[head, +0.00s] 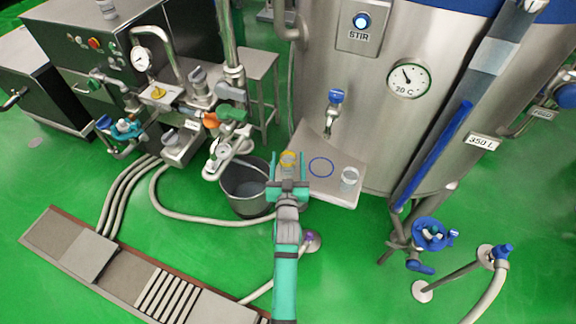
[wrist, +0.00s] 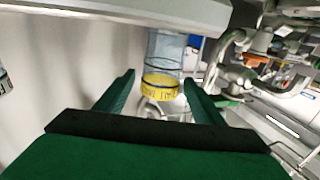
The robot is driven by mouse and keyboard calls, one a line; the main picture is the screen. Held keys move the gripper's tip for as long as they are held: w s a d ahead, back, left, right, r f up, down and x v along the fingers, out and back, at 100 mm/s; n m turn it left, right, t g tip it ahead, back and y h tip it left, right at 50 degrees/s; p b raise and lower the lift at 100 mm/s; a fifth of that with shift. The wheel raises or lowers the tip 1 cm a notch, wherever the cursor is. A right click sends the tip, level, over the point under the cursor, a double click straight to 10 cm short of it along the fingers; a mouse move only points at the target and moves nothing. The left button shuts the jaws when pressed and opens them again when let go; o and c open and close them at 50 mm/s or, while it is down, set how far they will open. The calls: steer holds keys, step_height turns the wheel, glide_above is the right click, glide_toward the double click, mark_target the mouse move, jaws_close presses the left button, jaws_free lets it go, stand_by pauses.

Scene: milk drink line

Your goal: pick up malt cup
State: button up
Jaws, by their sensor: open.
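The malt cup (head: 289,158) is a small clear cup with a yellow band, at the left end of the steel shelf on the tank. In the wrist view the cup (wrist: 163,62) shows its lettered yellow band, only partly readable. My gripper (head: 289,170) is open, with its teal fingers on either side of the cup in the head view. In the wrist view the cup appears in the gap between the fingertips (wrist: 158,82), at or just beyond their ends. I cannot tell whether either finger touches it.
The shelf (head: 325,190) also bears a blue ring mark (head: 321,167) and a second clear cup (head: 349,179) at its right. A blue-handled tap (head: 335,98) hangs above the ring. A grey bucket (head: 243,187) stands left of my gripper. Pipes and valves (head: 225,120) crowd the left.

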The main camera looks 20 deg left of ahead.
steer(key=shift+w+a, duration=0.1)
steer(key=shift+w, duration=0.25)
steer(key=c, duration=1.2)
